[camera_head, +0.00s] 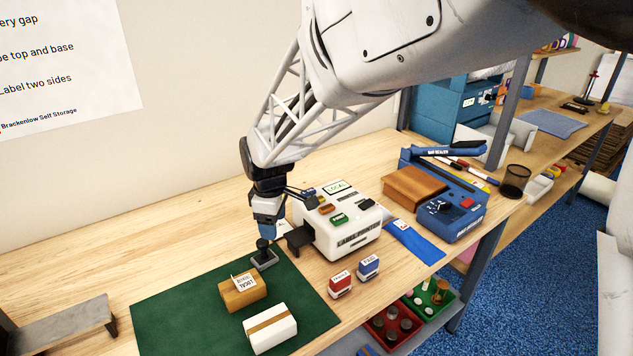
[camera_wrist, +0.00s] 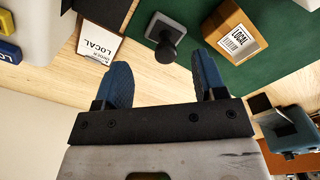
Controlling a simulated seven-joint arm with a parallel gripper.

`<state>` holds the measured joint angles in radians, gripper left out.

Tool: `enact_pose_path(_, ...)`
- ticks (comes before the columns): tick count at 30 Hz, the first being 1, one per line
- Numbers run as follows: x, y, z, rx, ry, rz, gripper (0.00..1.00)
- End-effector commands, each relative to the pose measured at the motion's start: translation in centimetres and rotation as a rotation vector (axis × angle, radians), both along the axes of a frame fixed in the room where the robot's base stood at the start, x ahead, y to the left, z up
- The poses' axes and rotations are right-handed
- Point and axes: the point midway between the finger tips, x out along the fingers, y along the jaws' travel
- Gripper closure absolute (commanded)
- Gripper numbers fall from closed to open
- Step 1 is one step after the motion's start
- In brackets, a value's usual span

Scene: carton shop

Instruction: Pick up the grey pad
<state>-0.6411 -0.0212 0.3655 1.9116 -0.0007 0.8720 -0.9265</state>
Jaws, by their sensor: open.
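The grey pad (camera_head: 264,260) is a small square plate with a black knob standing on it. It lies at the back right corner of the green mat (camera_head: 165,318). In the wrist view the pad (camera_wrist: 152,22) is ahead of the fingertips, its knob (camera_wrist: 166,50) near the space between them. My gripper (camera_head: 266,234) hangs just above the pad in the head view. In the wrist view my gripper (camera_wrist: 161,62) shows two blue fingers spread apart with nothing between them.
A brown carton labelled LOCAL (camera_head: 242,292) and a white carton (camera_head: 270,328) are on the mat. The label printer (camera_head: 345,232) stands close on the right. Red (camera_head: 340,285) and blue (camera_head: 368,267) blocks stand in front of it. The bench behind the mat is clear.

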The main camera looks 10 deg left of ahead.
Motion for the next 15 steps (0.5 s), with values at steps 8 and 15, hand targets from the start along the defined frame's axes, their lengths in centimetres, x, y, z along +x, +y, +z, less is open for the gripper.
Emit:
enact_pose_path(8, -0.1, 3.3, -1.8, -0.008, 0.01, 0.096, 0.36)
enact_pose_path(15, -0.1, 3.4, -1.8, -0.008, 0.011, 0.097, 0.36)
